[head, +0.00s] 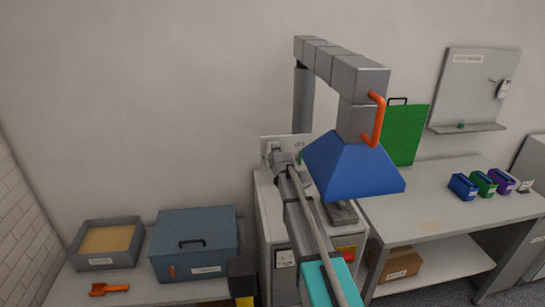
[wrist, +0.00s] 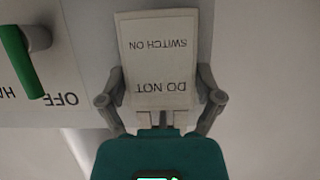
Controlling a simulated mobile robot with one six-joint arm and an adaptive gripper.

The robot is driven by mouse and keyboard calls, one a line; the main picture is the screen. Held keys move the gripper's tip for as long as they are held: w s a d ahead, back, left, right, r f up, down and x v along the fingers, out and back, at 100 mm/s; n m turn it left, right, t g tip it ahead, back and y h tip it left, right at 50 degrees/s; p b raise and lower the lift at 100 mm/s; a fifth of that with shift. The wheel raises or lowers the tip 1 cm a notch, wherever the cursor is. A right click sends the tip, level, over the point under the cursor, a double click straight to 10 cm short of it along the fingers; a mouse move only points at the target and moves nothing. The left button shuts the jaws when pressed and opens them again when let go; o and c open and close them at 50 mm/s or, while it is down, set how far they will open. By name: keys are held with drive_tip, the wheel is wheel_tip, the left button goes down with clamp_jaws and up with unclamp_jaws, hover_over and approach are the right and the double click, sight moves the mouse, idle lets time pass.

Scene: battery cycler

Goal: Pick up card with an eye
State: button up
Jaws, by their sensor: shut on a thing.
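A white card (wrist: 158,62) printed "DO NOT SWITCH ON" sits between the fingers of my gripper (wrist: 161,78) in the wrist view. My gripper is shut on it, with a finger along each side edge. The lettering appears upside down. I cannot make out the card's eye. In the head view my gripper (head: 282,158) is at the light panel above the grey cabinet, and I cannot pick out the card there.
A green handle (wrist: 22,60) on a plate marked "OFF" is left of the card. A blue hood (head: 350,165) hangs close to my arm. A blue lidded box (head: 195,245) and a tray (head: 107,240) stand at left. A worktable (head: 430,205) and a wall board (head: 470,85) are at right.

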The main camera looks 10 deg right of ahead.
drive_tip(key=shift+r, duration=0.15)
drive_tip(key=shift+r, duration=0.15)
drive_tip(key=s, duration=1.8)
drive_tip(key=shift+p, duration=0.3)
wheel_tip(320, 180, down, 2)
drive_tip(key=shift+b, duration=1.05)
